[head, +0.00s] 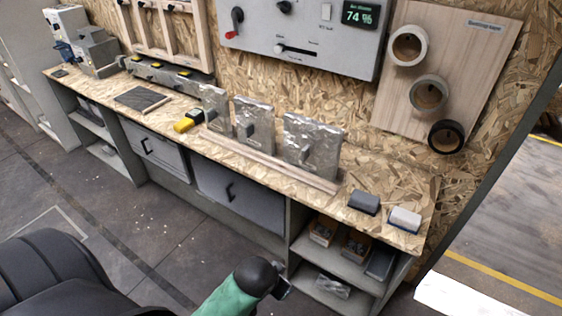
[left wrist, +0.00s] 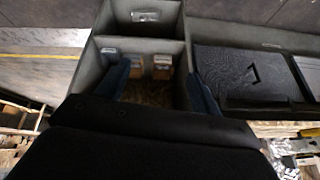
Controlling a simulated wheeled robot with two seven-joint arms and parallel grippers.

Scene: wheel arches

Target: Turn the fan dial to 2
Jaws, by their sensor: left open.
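A grey control panel (head: 350,45) hangs on the wall at the top of the head view, its top edge cut off. It carries a black round knob (head: 284,6) near the top edge, probably the fan dial. Its label and number marks cannot be read. The panel also has a red-handled knob (head: 235,20), a slider (head: 295,49) and a white switch (head: 326,12). My left gripper (head: 281,286) is low in front of the bench shelves, well below and away from the panel. In the left wrist view its fingers (left wrist: 160,88) are apart and empty.
A workbench (head: 388,180) runs below the panel, with metal plates (head: 312,145), a yellow-black tool (head: 188,121) and two blocks (head: 364,202) on it. A wooden board (head: 450,50) with rings hangs right of the panel.

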